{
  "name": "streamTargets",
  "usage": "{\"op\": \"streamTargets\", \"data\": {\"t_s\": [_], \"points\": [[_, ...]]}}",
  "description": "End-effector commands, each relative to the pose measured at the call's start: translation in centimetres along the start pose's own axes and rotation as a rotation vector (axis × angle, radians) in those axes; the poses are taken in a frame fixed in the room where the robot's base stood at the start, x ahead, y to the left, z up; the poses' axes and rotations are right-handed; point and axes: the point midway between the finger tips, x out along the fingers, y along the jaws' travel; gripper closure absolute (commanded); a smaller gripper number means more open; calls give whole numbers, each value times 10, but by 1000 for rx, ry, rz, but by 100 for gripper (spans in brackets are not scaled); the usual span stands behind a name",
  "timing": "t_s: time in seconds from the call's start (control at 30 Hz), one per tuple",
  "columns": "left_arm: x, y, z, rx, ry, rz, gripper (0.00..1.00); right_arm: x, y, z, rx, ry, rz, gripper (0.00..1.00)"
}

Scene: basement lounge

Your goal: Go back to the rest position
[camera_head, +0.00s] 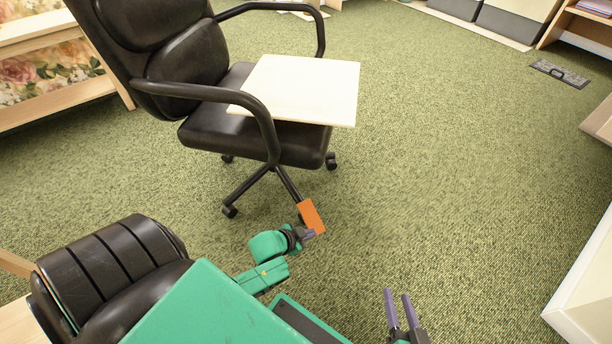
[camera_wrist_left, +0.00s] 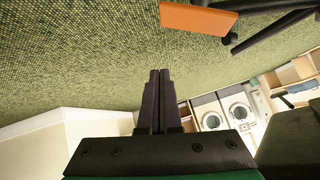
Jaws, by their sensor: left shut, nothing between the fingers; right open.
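My left gripper (camera_head: 309,234) is low over the carpet in front of the black office chair. In the left wrist view its two dark fingers (camera_wrist_left: 158,78) are together with nothing between them. An orange flat piece (camera_head: 312,216) appears right beside the left gripper in the head view. In the left wrist view the orange piece (camera_wrist_left: 198,19) is apart from the fingertips. My right gripper (camera_head: 398,296) is at the bottom of the head view, with two purple fingers apart and empty.
The black office chair (camera_head: 225,135) holds a cream board (camera_head: 305,88) on its seat. A second black seat (camera_head: 110,265) is at lower left. A white furniture edge (camera_head: 585,290) is at right. Green carpet (camera_head: 450,170) is open between. Front-loading machines (camera_wrist_left: 238,112) show in the wrist view.

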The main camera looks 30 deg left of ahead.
Motion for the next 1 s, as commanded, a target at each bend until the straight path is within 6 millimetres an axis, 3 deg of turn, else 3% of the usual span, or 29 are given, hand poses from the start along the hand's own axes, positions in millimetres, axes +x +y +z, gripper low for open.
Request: {"op": "streamTargets", "data": {"t_s": [0.03, 0.17, 0.77, 0.87, 1.0], "points": [[-13, 1, -3, -2, -1, 0, 100, -5, -4, -10, -2, -10, 0, 50], [-24, 4, -1, -1, 1, 0, 100, -7, -6, -15, -7, -25, -1, 50], [-25, 8, -1, -6, 6, 5, 100, -6, -6, -14, -9, -27, -1, 50], [-32, 31, -13, -55, 44, 45, 100, -7, -6, -15, -9, -27, -1, 50], [-54, 81, -44, -183, 135, 137, 100, -7, -6, -16, -9, -30, -1, 50]]}}
